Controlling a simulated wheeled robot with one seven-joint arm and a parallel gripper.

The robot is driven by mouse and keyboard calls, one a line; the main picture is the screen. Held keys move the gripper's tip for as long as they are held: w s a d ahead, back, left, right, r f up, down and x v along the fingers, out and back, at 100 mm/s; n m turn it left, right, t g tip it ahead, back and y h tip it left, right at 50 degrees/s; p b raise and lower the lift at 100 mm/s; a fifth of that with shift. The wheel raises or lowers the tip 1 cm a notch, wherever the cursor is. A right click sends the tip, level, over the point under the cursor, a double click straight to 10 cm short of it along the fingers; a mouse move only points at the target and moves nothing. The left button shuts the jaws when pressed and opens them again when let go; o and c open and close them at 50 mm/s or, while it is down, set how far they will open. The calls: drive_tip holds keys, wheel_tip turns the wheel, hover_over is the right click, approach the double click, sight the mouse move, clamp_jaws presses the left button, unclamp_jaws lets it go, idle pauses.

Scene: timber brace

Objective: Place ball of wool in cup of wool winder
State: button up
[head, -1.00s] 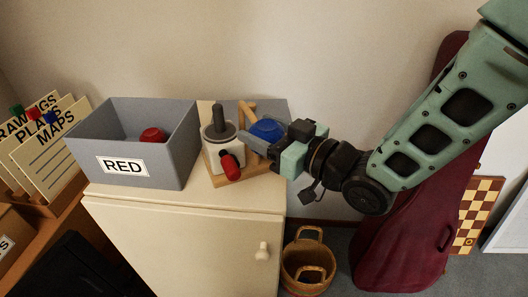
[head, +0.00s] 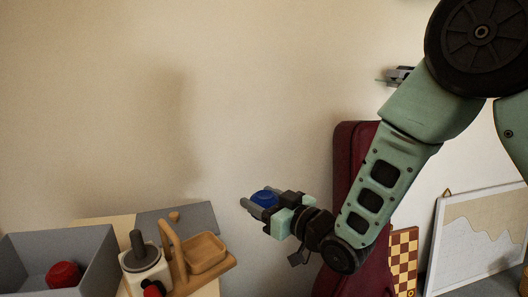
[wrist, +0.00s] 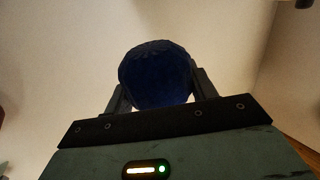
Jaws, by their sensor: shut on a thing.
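The blue ball of wool (head: 264,197) is between the fingers of my gripper (head: 259,203), which is shut on it. It is held in the air, above and to the right of the winder. The ball also fills the space between the fingers in the wrist view (wrist: 157,75). The wool winder (head: 147,262) stands on the cabinet top, with a white body, dark grey spindle, red handle and wooden arm. Its square wooden cup (head: 205,250) at the right looks empty.
A grey bin (head: 98,262) holding a red ball (head: 64,274) stands left of the winder. A grey panel (head: 190,219) is behind the cup. A dark red case (head: 350,150), a checkered board (head: 403,260) and a framed picture (head: 480,235) are at the right. The wall above is bare.

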drive_tip(key=w+d+f+m+t+h+p, duration=0.25)
drive_tip(key=d+m+h, duration=0.3)
drive_tip(key=d, duration=1.15)
drive_tip(key=w+d+f+m+t+h+p, duration=0.3)
drive_tip(key=d+h, duration=0.4)
drive_tip(key=d, duration=0.9)
drive_tip(key=s+a+r+n+g+y+b, duration=0.1)
drive_tip(key=a+r+n+g+y+b, duration=0.3)
drive_tip(key=a, duration=1)
drive_tip(key=s+a+n+y+b, duration=0.25)
drive_tip(key=a+y, duration=0.45)
drive_tip(key=a, duration=0.7)
drive_tip(key=s+a+r+n+g+y+b, duration=0.1)
drive_tip(key=s+a+r+n+g+y, duration=0.1)
drive_tip(key=s+a, duration=0.5)
drive_tip(key=s+a+r+n+g+y+b, duration=0.2)
drive_tip(key=s+a+n+g, duration=0.3)
drive_tip(key=s+a, duration=0.3)
drive_tip(key=a+r+g+y, duration=0.1)
drive_tip(key=a, duration=0.2)
drive_tip(key=shift+a+y, duration=0.35)
drive_tip(key=shift+a, duration=0.05)
wheel_tip(320, 180, down, 18)
drive_tip(key=shift+r+b, duration=0.1)
drive_tip(key=shift+b, duration=0.65)
